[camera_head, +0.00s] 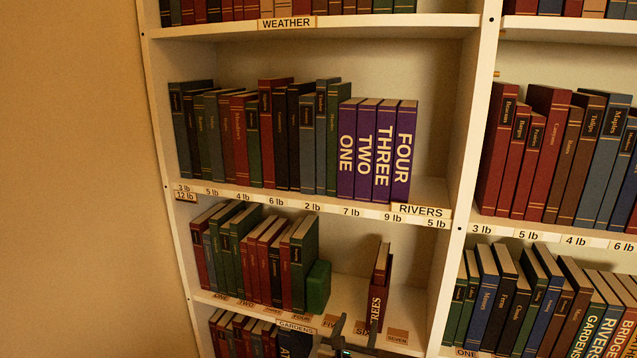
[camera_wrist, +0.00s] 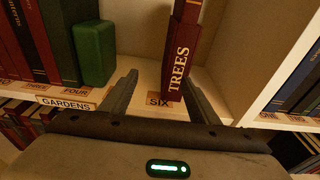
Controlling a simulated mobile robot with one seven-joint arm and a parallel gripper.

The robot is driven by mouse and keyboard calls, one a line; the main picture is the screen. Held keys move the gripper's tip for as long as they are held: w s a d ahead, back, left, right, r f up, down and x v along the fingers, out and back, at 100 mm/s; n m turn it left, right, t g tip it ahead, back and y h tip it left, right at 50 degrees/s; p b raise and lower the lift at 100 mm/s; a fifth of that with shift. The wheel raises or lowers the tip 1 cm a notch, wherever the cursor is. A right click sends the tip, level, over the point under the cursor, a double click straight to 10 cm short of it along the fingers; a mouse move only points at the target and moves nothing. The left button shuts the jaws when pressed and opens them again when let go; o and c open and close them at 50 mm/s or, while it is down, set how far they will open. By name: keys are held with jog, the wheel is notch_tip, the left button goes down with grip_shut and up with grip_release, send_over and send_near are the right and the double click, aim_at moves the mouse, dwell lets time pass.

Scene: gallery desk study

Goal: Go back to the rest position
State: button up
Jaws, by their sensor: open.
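My gripper (camera_wrist: 160,90) is open in the wrist view, its two dark fingers apart and pointing at the shelf labelled GARDENS. A dark red book marked TREES (camera_wrist: 182,50) stands upright at the place labelled SIX, beyond the fingertips and nearer the right one. I see nothing held between the fingers. In the head view my gripper (camera_head: 352,338) shows at the bottom edge, in front of that shelf, and the TREES book (camera_head: 379,288) stands just behind and to its right. Whether a finger touches the book I cannot tell.
A green block-like bookend (camera_head: 318,287) stands at the right end of the book row on the GARDENS shelf (camera_head: 340,310). Above it, the RIVERS shelf (camera_head: 430,190) holds several books, with purple ones at the right. An upright divider (camera_head: 466,160) separates the right bookcase section.

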jog(key=s+d+m+g+h+p, duration=0.3)
jog(key=s+d+m+g+p, duration=0.2)
jog(key=s+d+m+g, duration=0.45)
jog(key=s+a+r+m+g+y+p, duration=0.2)
jog(key=s+a+m+p, duration=0.25)
jog(key=m, duration=0.35)
jog(key=s+a+r+m+y+p, duration=0.2)
jog(key=r+m, duration=0.1)
jog(key=r, duration=0.5)
jog(key=s+a+r+m+g+y+p, duration=0.1)
jog(key=s+a+r+m+y+p, duration=0.15)
jog(key=r, duration=0.55)
jog(key=s+a+r+m+y+p, duration=0.2)
jog(key=r+m, duration=0.1)
jog(key=r, duration=0.5)
jog(key=s+d+r+m+t+p, duration=0.1)
jog(key=s+r, duration=0.5)
jog(key=r, duration=0.6)
jog(key=s+d+r+m+t+p, duration=0.1)
jog(key=s+d+r+m+p, duration=0.2)
jog(key=r, duration=0.9)
jog(key=s+m+p, duration=0.2)
jog(key=s, duration=0.1)
jog(key=shift+s+r+t+p, duration=0.15)
jog(key=shift+r+t+p, duration=0.1)
jog(key=shift+t+p, duration=0.15)
jog(key=shift+d, duration=0.1)
